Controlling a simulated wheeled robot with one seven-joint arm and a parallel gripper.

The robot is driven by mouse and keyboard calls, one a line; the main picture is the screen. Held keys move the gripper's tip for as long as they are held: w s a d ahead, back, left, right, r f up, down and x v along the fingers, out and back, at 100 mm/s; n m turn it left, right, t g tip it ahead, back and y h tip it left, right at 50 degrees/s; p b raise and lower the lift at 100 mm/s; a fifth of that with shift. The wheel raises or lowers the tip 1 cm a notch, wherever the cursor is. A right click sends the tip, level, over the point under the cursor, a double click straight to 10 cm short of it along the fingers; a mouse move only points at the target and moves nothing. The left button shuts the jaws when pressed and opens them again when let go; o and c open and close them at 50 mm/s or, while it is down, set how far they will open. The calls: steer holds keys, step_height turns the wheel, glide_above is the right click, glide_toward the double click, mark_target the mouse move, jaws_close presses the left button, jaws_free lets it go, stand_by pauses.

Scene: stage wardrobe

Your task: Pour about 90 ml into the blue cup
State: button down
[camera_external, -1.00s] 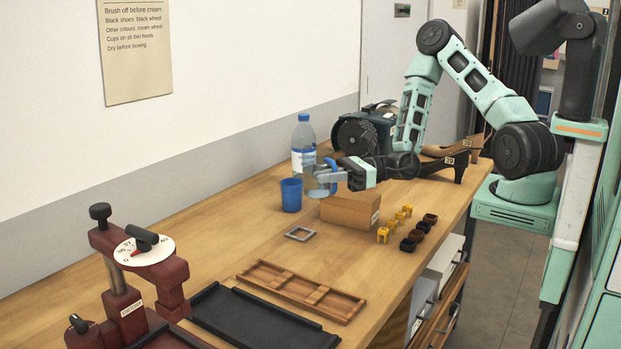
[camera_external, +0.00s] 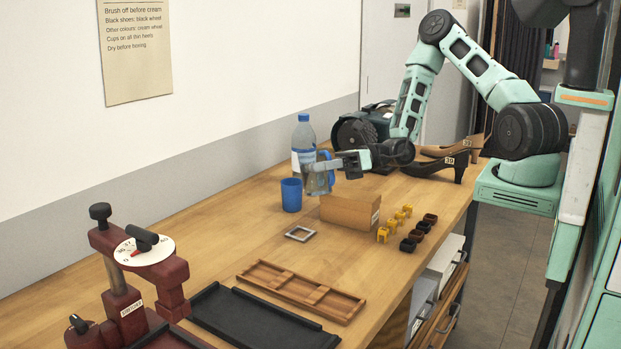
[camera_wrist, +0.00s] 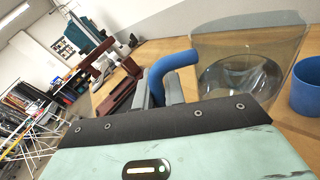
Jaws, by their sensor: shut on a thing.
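The blue cup (camera_external: 291,196) stands upright on the wooden table, and it shows at the right edge of the wrist view (camera_wrist: 307,88). My gripper (camera_external: 338,168) is shut on the blue handle (camera_wrist: 172,68) of a clear jug (camera_external: 316,182). The jug is held above the table just right of the cup, slightly tilted. In the wrist view the clear jug (camera_wrist: 245,50) shows its round base and some clear liquid seems to be inside, though the level is hard to tell. No stream into the cup is visible.
A bottle with a blue cap (camera_external: 304,140) stands behind the cup. A cardboard box (camera_external: 350,212) is right of it, near small yellow and dark pieces (camera_external: 408,245). A grey square frame (camera_external: 300,234) and a wooden tray (camera_external: 300,290) lie in front. Shoes (camera_external: 440,165) stand behind.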

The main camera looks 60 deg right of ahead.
mark_target(322, 149)
steer(key=shift+w+d+r+m+p, duration=0.25)
steer(key=shift+w+r+m+p, duration=0.2)
steer(key=shift+p, duration=0.15)
steer(key=shift+w+d+r+m+p, duration=0.2)
steer(key=shift+w+r+m+p, duration=0.25)
steer(key=shift+p, duration=0.15)
steer(key=shift+w+d+r+g+p, duration=0.1)
steer(key=shift+w+d+g+p, duration=0.05)
steer(key=shift+w+g+p, duration=0.15)
steer(key=shift+w+d+m+p, duration=0.25)
steer(key=shift+w+m, duration=0.15)
steer(key=shift+m, duration=0.1)
steer(key=shift+w+d+m+p, duration=0.15)
steer(key=shift+w+m+p, duration=0.05)
steer(key=shift+w+m, duration=0.35)
steer(key=shift+m, duration=0.15)
steer(key=shift+w+d+r+m+g+p, duration=0.1)
steer(key=shift+w+d+m+g+p, duration=0.15)
steer(key=shift+w+m+p, duration=0.2)
steer(key=shift+w+d+r+m+g+p, duration=0.15)
steer(key=shift+w+m+g+p, duration=0.15)
steer(key=shift+m+p, duration=0.25)
steer(key=shift+w+d+f+m+g+p, duration=0.1)
steer(key=shift+w+d+m+g+p, duration=0.25)
steer(key=shift+w+m, duration=0.4)
